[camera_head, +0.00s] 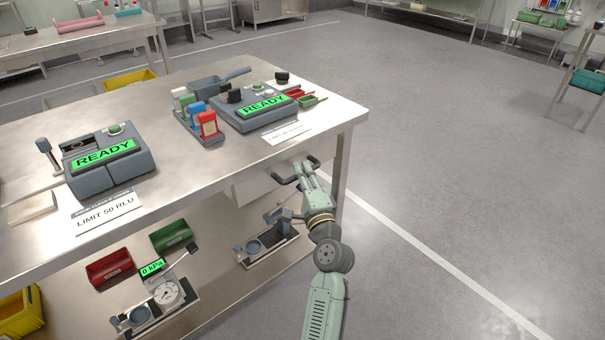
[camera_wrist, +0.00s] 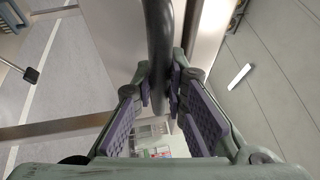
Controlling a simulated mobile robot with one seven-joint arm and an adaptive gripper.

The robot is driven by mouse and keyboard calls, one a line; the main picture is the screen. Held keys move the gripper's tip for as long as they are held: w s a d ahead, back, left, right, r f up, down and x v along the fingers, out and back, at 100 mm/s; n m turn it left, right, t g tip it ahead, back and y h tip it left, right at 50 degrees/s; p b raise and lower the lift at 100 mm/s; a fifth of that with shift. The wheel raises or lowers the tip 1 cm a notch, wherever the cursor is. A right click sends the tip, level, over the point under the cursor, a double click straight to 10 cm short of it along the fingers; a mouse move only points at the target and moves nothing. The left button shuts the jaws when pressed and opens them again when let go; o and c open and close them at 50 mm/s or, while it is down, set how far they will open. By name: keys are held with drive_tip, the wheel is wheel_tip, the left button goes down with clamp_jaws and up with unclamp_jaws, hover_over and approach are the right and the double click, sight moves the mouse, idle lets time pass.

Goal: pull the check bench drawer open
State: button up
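The steel check bench (camera_head: 190,170) fills the left and middle of the head view. The pale front of its drawer (camera_head: 252,187) shows under the bench top near the right corner, looking flush or nearly so. A dark bar handle (camera_head: 284,180) stands out from this front. My gripper (camera_head: 300,169) is at the middle of the handle. My gripper partly hides the handle and drawer front.
The lower shelf holds red (camera_head: 110,268) and green (camera_head: 171,236) bins and a gauge stand (camera_head: 166,294). The floor to the right (camera_head: 450,170) is clear.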

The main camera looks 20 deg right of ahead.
clamp_jaws()
idle(0.4)
drive_tip(key=shift+s+d+f, duration=0.1)
drive_tip(key=shift+s, duration=0.15)
drive_tip(key=s+d+b, duration=0.2)
drive_tip(key=s+d, duration=0.1)
drive_tip(key=s, duration=0.6)
drive_tip(key=s+d+b, duration=0.2)
drive_tip(key=s+d, duration=0.2)
drive_tip(key=s, duration=0.6)
drive_tip(key=shift+s, duration=0.1)
drive_tip(key=o, duration=0.6)
unclamp_jaws()
